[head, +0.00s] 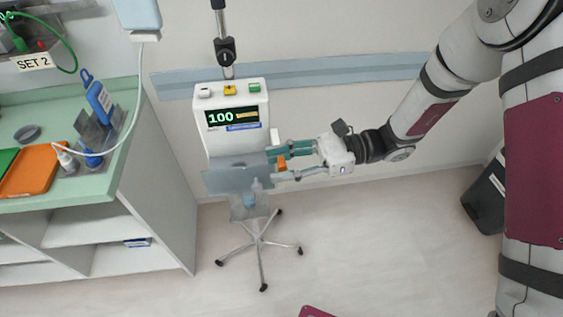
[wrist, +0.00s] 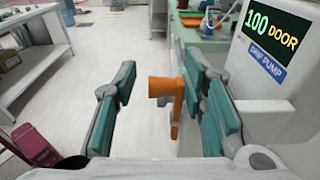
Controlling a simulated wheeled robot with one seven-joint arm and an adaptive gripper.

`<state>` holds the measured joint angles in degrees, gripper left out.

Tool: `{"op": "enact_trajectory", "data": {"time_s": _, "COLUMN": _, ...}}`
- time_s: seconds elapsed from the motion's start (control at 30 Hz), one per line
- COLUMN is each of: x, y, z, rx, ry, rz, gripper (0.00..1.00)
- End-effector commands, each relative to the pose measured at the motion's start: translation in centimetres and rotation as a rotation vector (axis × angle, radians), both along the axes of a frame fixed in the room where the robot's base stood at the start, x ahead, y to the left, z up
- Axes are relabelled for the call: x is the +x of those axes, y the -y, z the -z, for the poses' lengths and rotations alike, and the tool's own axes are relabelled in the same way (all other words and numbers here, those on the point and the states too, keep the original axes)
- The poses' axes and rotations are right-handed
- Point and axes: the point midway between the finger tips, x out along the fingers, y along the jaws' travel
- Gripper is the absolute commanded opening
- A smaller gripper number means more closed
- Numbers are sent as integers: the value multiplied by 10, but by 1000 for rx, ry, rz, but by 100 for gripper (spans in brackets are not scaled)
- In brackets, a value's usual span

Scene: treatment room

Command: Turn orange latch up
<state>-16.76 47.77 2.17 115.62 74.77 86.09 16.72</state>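The orange latch (head: 282,163) is on the right side of the white drip pump (head: 211,146), whose screen reads "100" and, in the wrist view, "100 DOOR". In the wrist view the orange latch (wrist: 166,88) sticks out between the two teal-padded fingers of my gripper (wrist: 158,105), nearer the right finger. A visible gap separates it from the left finger; I cannot tell whether the right finger touches it. My gripper (head: 283,162) is open, beside the pump. A grey translucent panel (head: 222,182), which looks like the pump door, stands out below the screen.
The pump is on a pole above a wheeled base (head: 259,241). A green-topped counter (head: 125,160) with an orange tray (head: 32,170) and bottles stands at the left. A dark bin (head: 487,196) stands at the right. The floor between is mostly clear.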

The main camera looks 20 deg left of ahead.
Motion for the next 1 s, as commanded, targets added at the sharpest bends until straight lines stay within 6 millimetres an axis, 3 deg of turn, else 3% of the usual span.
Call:
{"op": "enact_trajectory", "data": {"time_s": 0.6, "x": 54, "y": 88, "z": -11, "rx": 0, "ry": -1, "rz": 1, "gripper": 38}}
{"op": "enact_trajectory", "data": {"time_s": 1.0, "x": 61, "y": 100, "z": -13, "rx": -2, "ry": -3, "rz": -2, "gripper": 38}}
